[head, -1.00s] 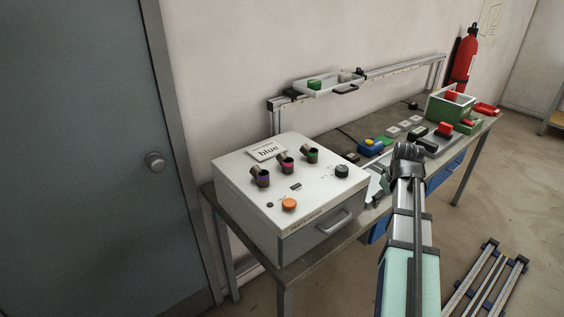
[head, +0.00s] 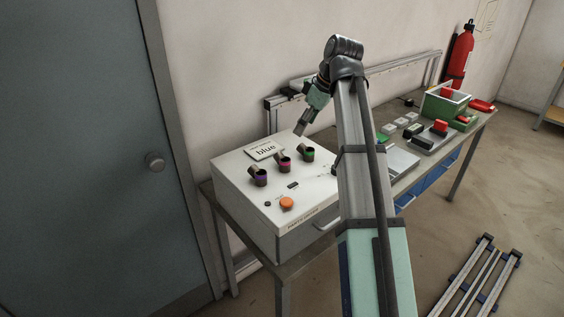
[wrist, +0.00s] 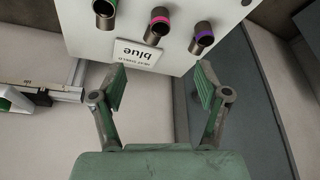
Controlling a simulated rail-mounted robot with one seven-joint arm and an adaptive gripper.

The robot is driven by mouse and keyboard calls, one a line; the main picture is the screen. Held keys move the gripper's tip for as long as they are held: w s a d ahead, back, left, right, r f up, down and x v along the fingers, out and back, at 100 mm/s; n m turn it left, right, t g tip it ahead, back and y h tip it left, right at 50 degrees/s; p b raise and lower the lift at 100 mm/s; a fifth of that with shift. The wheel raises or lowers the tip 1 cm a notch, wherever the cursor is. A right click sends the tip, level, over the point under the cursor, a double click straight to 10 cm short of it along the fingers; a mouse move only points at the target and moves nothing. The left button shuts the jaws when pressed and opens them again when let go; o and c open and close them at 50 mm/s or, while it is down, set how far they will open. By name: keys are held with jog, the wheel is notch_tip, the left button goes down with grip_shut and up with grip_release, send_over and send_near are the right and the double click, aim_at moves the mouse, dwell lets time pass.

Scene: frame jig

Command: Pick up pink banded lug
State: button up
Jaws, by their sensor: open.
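The pink banded lug (head: 284,163) is the middle one of three short tilted metal tubes on top of a white box. In the wrist view the pink banded lug (wrist: 157,25) is at the top, beyond the fingertips. My gripper (wrist: 160,85) is open with nothing between its fingers. In the head view my gripper (head: 301,129) hangs above the back part of the box, apart from the lug. The purple banded lug (head: 258,176) and the green banded lug (head: 307,153) stand on either side of it.
The white box (head: 230,180) also bears a card reading "blue" (head: 265,150) and an orange button (head: 287,203). A shelf rail (head: 400,66) runs along the wall behind. Green and red parts (head: 440,126) stand farther along the bench.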

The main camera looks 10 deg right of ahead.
aim_at(288, 159)
jog(key=p+x, duration=0.2)
jog(key=x, duration=0.9)
jog(key=shift+d+p, duration=0.1)
jog(key=shift+p, duration=0.2)
jog(key=shift+p+x, duration=1.1)
jog(key=shift+x, duration=1.6)
jog(key=shift+d, duration=0.15)
jog(key=shift+c, duration=0.4)
jog(key=c, duration=1.3)
